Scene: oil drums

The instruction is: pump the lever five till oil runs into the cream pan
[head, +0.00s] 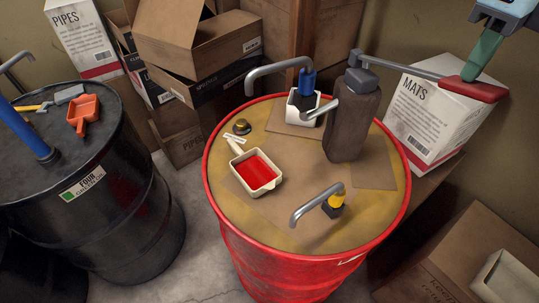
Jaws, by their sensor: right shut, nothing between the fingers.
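A cream pan (277,181) with a short handle sits on the red drum's yellow-brown top, its inside filled with flat red. A dark brown pump body (352,125) stands on the same drum. Its grey lever (405,69) reaches right to a red grip (472,89). A short grey spout (322,103) points left from the pump. My right gripper (481,58), with teal fingers, is shut and empty, its tip at or just above the red grip; I cannot tell if they touch. No number five is readable. My left gripper is not in view.
The red drum (290,255) also carries a blue-collared bent pipe (280,67), a white container (295,112) and a yellow-collared pipe (317,198). A black drum (105,215) labelled FOUR holds an orange pan (84,112). Cartons, including MATS (425,115), crowd behind and right.

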